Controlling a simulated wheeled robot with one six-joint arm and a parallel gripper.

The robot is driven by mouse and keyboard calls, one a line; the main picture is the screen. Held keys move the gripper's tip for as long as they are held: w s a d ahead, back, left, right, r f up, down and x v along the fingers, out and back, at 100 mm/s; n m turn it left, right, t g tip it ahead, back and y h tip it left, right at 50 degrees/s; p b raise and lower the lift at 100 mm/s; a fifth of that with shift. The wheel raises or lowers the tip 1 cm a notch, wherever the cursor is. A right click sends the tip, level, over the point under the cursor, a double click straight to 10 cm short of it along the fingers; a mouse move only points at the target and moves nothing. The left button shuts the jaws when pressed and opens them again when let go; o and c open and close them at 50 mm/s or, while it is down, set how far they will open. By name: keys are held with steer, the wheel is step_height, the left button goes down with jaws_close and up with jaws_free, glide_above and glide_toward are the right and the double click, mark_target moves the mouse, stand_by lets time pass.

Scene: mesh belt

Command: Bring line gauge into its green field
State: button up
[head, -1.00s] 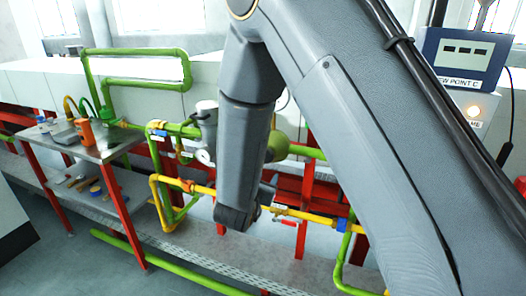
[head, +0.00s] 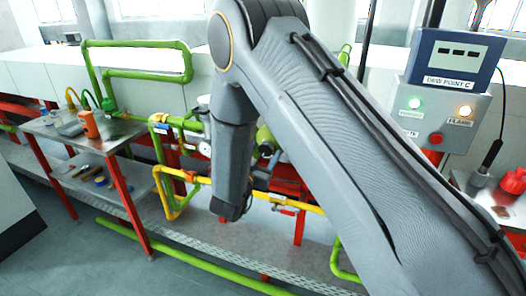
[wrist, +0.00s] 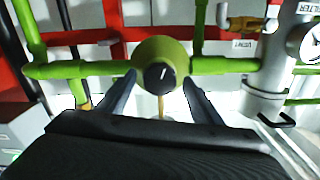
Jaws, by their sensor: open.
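A round green valve body (wrist: 172,52) with a black knob (wrist: 159,77) sits on the green pipe, centred in the wrist view. A pale mark shows on the knob's face. My gripper (wrist: 158,84) is open, its two dark fingers reaching toward the knob, one on each side. I cannot tell whether they touch it. A round white-faced gauge (wrist: 310,42) is cut off at the right edge of the wrist view; its needle and any green field are not readable. In the head view the green valve body (head: 266,137) shows partly behind my arm, which hides my fingers.
Green pipes (head: 137,44) and yellow pipes (head: 300,203) run around the valve. A steel side table (head: 85,138) with an orange object (head: 89,124) stands at left. A "DEW POINT C" display (head: 452,65) stands at right above a box with lamps.

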steer(key=shift+w, duration=0.1)
steer(key=c, duration=1.1)
steer(key=shift+o, duration=0.2)
steer(key=shift+n, duration=0.3)
steer(key=shift+n, duration=2.6)
steer(key=o, duration=1.1)
steer(key=shift+c, duration=0.2)
